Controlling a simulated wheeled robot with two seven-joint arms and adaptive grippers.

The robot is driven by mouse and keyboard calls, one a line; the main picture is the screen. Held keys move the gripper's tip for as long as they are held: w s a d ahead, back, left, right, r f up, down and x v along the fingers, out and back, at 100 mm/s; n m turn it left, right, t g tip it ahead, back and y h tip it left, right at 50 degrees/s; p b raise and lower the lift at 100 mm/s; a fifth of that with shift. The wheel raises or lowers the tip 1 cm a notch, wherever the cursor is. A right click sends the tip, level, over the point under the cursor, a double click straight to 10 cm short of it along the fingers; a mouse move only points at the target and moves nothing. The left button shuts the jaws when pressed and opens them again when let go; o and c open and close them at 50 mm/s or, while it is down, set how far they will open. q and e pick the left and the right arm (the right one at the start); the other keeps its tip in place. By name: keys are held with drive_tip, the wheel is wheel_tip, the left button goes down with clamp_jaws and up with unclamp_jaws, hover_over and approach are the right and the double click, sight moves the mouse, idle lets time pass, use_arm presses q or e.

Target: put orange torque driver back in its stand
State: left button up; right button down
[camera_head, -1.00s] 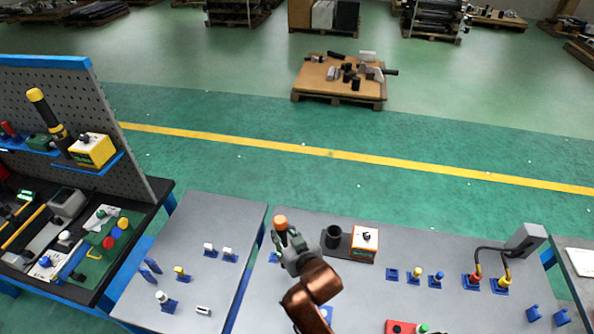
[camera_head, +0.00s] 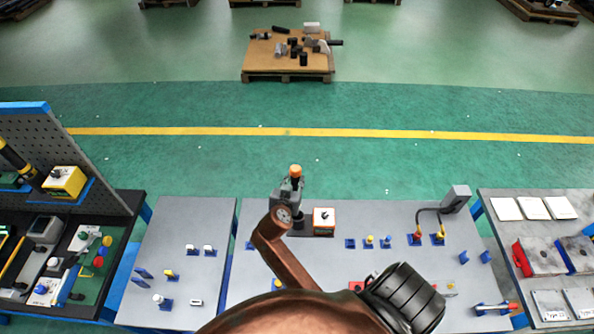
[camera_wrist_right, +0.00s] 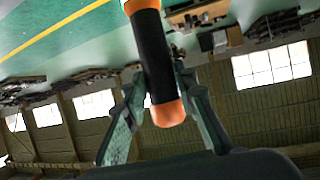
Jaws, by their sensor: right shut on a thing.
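The orange torque driver (camera_head: 295,171) has a black body with orange ends. In the head view its orange top sticks up above my right gripper (camera_head: 291,183). In the right wrist view the driver (camera_wrist_right: 158,50) sits between the two fingers, and the gripper (camera_wrist_right: 150,110) is shut on it. Its stand (camera_head: 315,234) is a dark base with a white-topped orange box (camera_head: 324,217) on it. My left gripper is not in view.
Small blue holders with yellow and blue pieces (camera_head: 370,241) stand right of the stand. Farther right are red and yellow connectors with a black cable (camera_head: 428,218). A yellow box (camera_head: 64,181) sits on the left pegboard shelf.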

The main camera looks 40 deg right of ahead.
sight(296, 189)
drive_tip(key=shift+d+r+h, duration=0.3)
drive_tip(key=shift+d+r, duration=0.05)
drive_tip(key=shift+s+a, duration=0.1)
drive_tip(key=shift+s, duration=0.05)
drive_tip(key=shift+f+b, duration=0.4)
drive_tip(key=shift+f, duration=0.05)
drive_tip(key=shift+f+b, duration=2.15)
drive_tip(key=shift+f, duration=0.3)
drive_tip(key=shift+f, duration=0.15)
